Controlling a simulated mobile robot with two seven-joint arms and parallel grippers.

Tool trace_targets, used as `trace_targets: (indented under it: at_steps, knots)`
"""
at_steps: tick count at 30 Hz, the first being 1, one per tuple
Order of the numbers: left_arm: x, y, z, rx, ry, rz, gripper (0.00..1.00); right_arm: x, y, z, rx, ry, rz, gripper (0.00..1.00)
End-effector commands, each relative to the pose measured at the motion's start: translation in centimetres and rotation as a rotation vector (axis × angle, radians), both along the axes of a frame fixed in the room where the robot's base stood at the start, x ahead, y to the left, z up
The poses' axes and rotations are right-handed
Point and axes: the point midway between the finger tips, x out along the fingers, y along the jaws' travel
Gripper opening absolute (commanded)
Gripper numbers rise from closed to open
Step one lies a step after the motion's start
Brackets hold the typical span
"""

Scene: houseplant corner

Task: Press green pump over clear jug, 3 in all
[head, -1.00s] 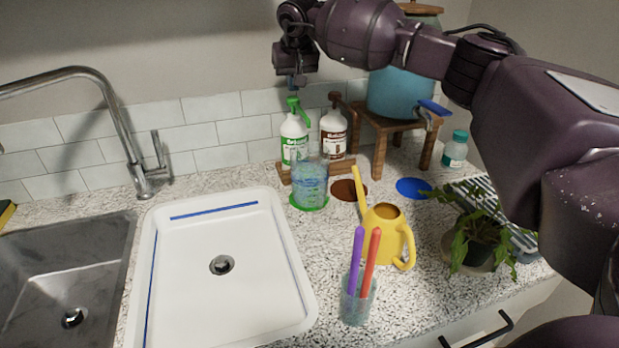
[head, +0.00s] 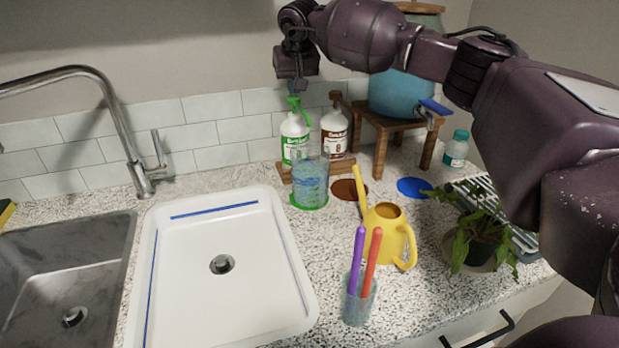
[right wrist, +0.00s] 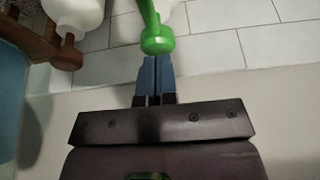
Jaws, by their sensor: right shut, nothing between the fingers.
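The green pump (head: 294,104) tops a white bottle with a green label (head: 295,138) on a wooden rack at the back wall. The clear jug (head: 311,182) stands in front of it on a green disc (head: 320,204). My right gripper (head: 298,86) is shut and empty, just above the pump head. In the right wrist view the shut fingertips (right wrist: 157,62) are at the green pump head (right wrist: 158,40); whether they touch it I cannot tell. My left gripper is not in view.
A white bottle with a brown pump (head: 334,132) stands right beside the green one. A yellow watering can (head: 385,232), a cup with purple and red sticks (head: 358,300), a potted plant (head: 478,240) and a white tray (head: 220,300) lie nearer.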

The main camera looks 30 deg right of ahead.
Motion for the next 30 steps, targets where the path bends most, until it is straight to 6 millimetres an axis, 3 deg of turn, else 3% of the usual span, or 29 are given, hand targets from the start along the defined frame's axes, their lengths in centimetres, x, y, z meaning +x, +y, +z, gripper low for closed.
trace_targets:
  at_steps: [21, 30]
  knots:
    - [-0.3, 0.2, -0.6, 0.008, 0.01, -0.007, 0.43, 0.0, 0.0, -2.3, -0.001, 0.004, 0.001, 0.0]
    - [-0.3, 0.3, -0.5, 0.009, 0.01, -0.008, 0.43, -0.1, 0.1, -2.3, -0.001, 0.006, 0.001, 0.0]
